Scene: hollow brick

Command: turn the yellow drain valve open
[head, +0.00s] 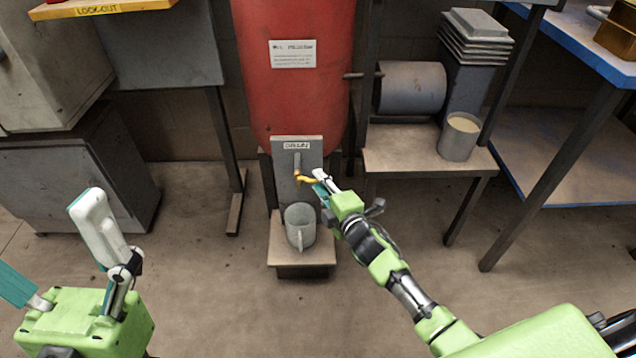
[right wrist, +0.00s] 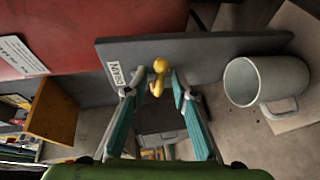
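The yellow drain valve (head: 307,180) sticks out of a grey plate (head: 284,190) labelled DRAIN, below the red tank (head: 297,100). My right gripper (head: 322,181) is at the valve, coming from the right. In the right wrist view, its two fingers are apart and the yellow valve (right wrist: 158,68) shows between the fingertips. A small gap seems to remain on each side; I cannot tell whether either finger touches it. My left gripper (head: 62,250) is far off at the lower left, with its fingers spread and nothing between them.
A grey mug (head: 300,227) stands below the valve on a low stand (head: 285,257); it also shows in the right wrist view (right wrist: 252,82). To the right, a shelf (head: 410,160) bears a container (head: 459,138) of pale material. The floor in front is clear.

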